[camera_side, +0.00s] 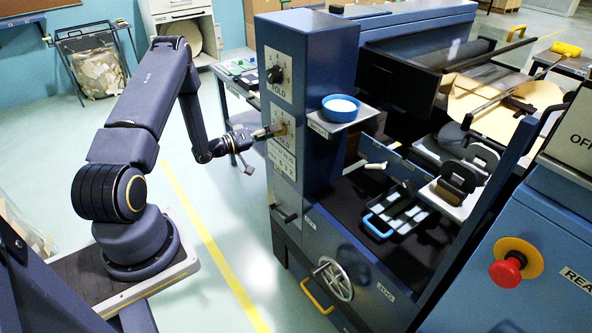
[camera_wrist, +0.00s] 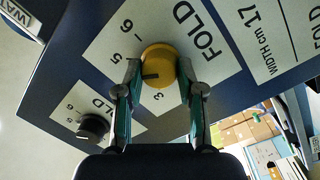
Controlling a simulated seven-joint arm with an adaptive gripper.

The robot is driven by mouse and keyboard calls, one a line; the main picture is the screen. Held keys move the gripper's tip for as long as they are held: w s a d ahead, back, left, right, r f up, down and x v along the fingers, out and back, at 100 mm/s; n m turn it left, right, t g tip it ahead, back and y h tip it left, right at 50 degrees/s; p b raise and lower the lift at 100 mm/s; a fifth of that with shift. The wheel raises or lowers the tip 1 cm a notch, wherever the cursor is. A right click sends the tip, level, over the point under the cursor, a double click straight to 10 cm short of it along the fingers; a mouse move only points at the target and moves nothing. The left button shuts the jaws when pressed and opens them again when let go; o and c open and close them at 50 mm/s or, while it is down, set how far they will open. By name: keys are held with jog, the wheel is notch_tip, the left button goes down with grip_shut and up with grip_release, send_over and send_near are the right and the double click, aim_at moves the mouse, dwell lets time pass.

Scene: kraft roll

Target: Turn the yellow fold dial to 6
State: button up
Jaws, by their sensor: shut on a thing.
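The yellow fold dial (camera_wrist: 160,57) sits on a white plate marked FOLD in the wrist view. A black pointer line on it points left, toward the left finger. The digits 5 and 6 show to its upper left and a 3 below it; the finger covers part of the scale between 5 and 3. My gripper (camera_wrist: 158,76) has one finger on each side of the dial and is shut on it. In the side view my gripper (camera_side: 270,132) reaches the blue column's face, and the dial (camera_side: 281,129) is mostly hidden behind the fingertips.
A black dial (camera_wrist: 93,128) on another FOLD plate is close by, and it is above in the side view (camera_side: 275,74). A WIDTH cm 17 plate (camera_wrist: 285,35) is at the upper right. A shelf with a blue bowl (camera_side: 341,107) juts from the column.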

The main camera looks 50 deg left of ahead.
jog(key=m, duration=0.5)
jog(key=m+g+y, duration=0.1)
jog(key=m, duration=0.4)
jog(key=shift+d+r+m, duration=0.1)
jog(key=shift+m, duration=0.3)
dwell(0.5)
jog(key=o, duration=1.1)
jog(key=shift+o, duration=0.2)
jog(key=s+r, duration=0.1)
jog(key=s, duration=1.1)
jog(key=shift+a+r, duration=0.15)
jog(key=shift+a, duration=0.15)
